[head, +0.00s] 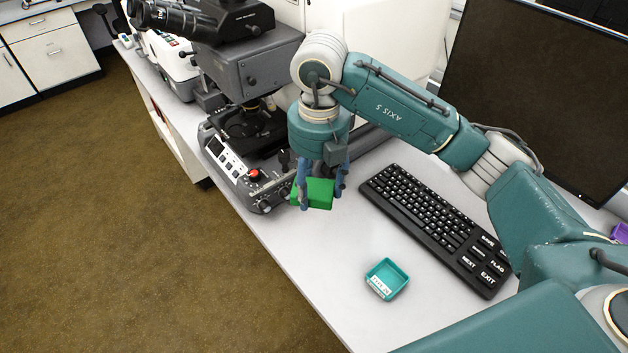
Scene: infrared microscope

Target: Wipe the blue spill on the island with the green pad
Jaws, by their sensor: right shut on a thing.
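The green pad (318,194) is a flat bright green block above the white island top (310,250). My right gripper (322,192) points down and is shut on the pad, with a blue finger on each side. The pad is beside the microscope base, near the island's front edge; I cannot tell whether it touches the surface. No blue spill shows; the gripper, pad and arm hide part of the island top. My left gripper is not in view.
The dark microscope (240,75) with its control panel (230,170) stands left of the gripper. A black keyboard (430,222) lies to the right, before a monitor (540,90). A small teal tray (387,279) sits near the front. The island top between tray and gripper is clear.

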